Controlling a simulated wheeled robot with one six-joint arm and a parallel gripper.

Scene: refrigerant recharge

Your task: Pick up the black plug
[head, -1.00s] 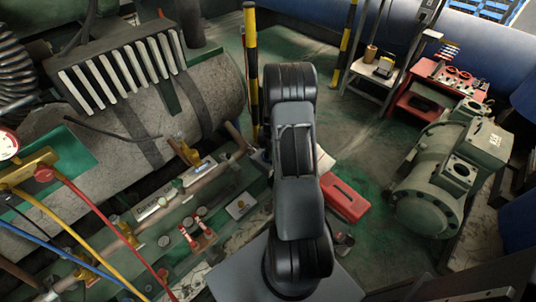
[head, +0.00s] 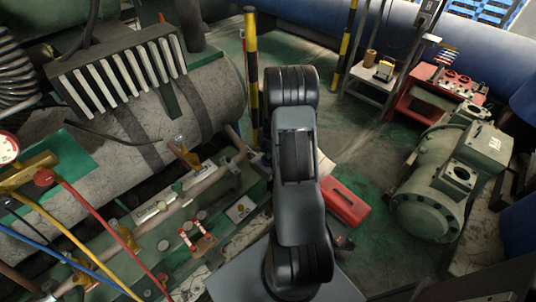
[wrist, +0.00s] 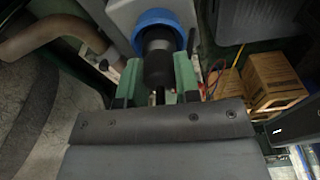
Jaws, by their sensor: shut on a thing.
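The black plug (wrist: 158,68) is a short dark cylinder in the upper middle of the wrist view. Its end faces the camera, in front of a round blue ring (wrist: 148,18) on a pale grey housing (wrist: 122,13). My gripper (wrist: 157,75) has green fingers on both sides of the plug and is shut on it. I cannot tell whether the plug's far end sits inside the ring or stands clear of it. In the head view my arm hides the gripper, and I cannot make out the plug there.
Cardboard boxes (wrist: 272,78) stand right of the gripper, and a curved pipe (wrist: 45,38) runs at the left. The head view shows a green compressor (head: 440,180) and a red toolbox (head: 345,203) on the floor at right, and gauge hoses (head: 75,215) at left.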

